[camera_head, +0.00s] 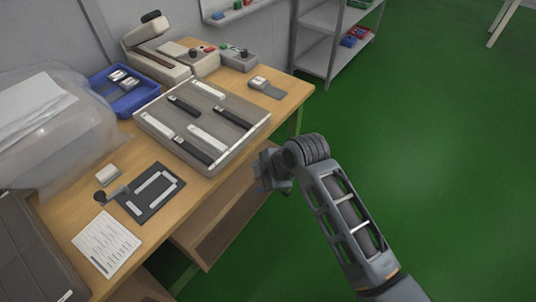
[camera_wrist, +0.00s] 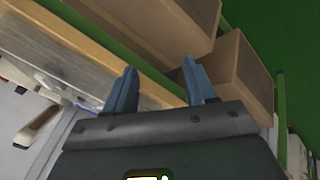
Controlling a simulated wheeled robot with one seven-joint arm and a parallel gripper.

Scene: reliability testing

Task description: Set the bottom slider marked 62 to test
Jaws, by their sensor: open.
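A grey slider panel (camera_head: 235,122) with black and white slider strips lies on the wooden table. The number markings are too small to read, so I cannot tell which slider is 62. My gripper (camera_head: 268,172) is off the panel's front right corner, beside the table edge. Its two blue-grey fingers show apart and empty in the wrist view (camera_wrist: 160,65). The slider panel cannot be clearly made out in the wrist view.
A wooden table (camera_head: 188,205) has drawers under its front edge, near my gripper. A blue tray (camera_head: 103,100), a beige device (camera_head: 150,62), a dark plate with white strips (camera_head: 166,181) and a paper sheet (camera_head: 92,243) lie around the panel. Green floor is clear at right.

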